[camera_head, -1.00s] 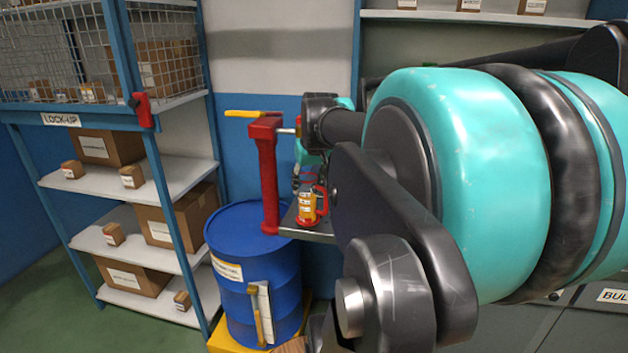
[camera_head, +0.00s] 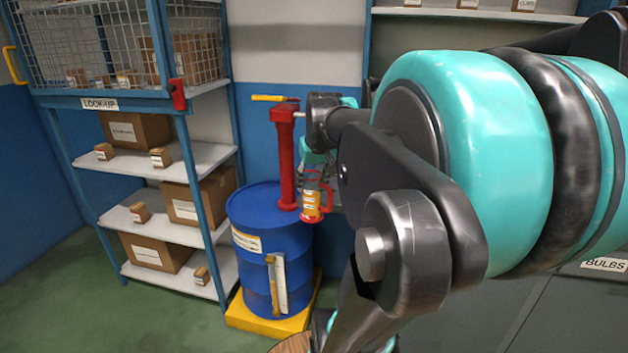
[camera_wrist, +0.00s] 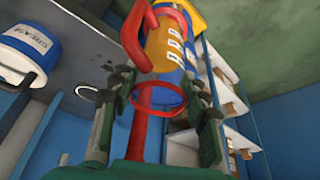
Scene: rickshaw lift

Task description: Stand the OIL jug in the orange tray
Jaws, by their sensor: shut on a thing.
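The OIL jug (camera_head: 311,203), clear above with orange contents, a red base and a red handle, hangs roughly upright in front of the blue drum's right side in the head view. My gripper (camera_head: 316,168) is shut around its upper part. In the wrist view the jug (camera_wrist: 168,45) lies between the dark fingers of my gripper (camera_wrist: 160,90), with its red rim towards the camera and its handle at the left. Its label cannot be read. I cannot make out an orange tray in either view.
A blue drum (camera_head: 258,210) with a red pump (camera_head: 285,160) stands on a yellow base (camera_head: 265,322). Shelves with boxes (camera_head: 165,205) stand at the left. In the wrist view a GREASE tub (camera_wrist: 25,55) is near a grey surface (camera_wrist: 88,55). Green floor (camera_head: 70,290) is clear at lower left.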

